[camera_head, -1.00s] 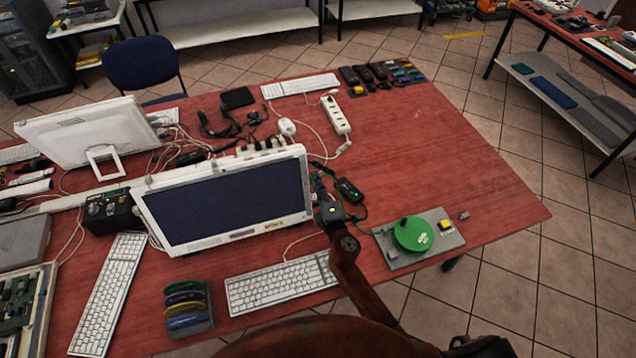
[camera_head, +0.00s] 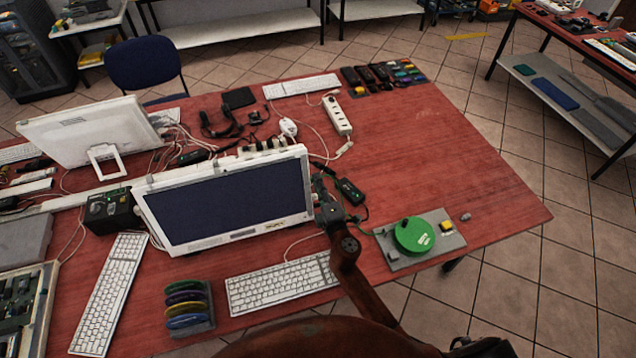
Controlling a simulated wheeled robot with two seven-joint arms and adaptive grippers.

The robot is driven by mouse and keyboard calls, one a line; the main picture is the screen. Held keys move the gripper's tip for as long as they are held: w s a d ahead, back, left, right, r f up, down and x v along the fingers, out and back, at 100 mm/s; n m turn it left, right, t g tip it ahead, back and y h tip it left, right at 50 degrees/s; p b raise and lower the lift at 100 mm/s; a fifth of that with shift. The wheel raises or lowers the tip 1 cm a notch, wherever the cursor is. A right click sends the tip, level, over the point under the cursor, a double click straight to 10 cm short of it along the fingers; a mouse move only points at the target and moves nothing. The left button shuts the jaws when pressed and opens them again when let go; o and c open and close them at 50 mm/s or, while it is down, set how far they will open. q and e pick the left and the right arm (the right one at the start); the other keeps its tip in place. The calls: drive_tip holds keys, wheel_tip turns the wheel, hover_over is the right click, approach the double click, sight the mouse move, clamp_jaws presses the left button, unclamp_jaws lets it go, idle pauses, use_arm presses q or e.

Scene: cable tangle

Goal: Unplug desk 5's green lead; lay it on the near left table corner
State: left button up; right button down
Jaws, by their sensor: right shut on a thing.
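My right gripper (camera_head: 326,203) reaches in beside the right edge of the near monitor (camera_head: 236,200). Its jaws are shut, and the thing between them is mostly hidden by the fingers and too small to make out; a trace of green shows there. A thin lead runs from near the gripper toward a round green reel (camera_head: 414,235) on a grey board (camera_head: 449,242) to the right. The lead's plug and socket cannot be told apart. My left gripper is not in view. The red table (camera_head: 455,165) runs out of view at the lower left.
A black adapter (camera_head: 350,191) lies just right of the gripper. A white keyboard (camera_head: 281,283) and a rack of coloured discs (camera_head: 188,307) lie in front of the monitor. A white power strip (camera_head: 337,117) is behind.

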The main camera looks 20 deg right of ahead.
drive_tip(key=shift+d, duration=0.5)
drive_tip(key=shift+d, duration=1.2)
drive_tip(key=c, duration=2.5)
unclamp_jaws()
clamp_jaws()
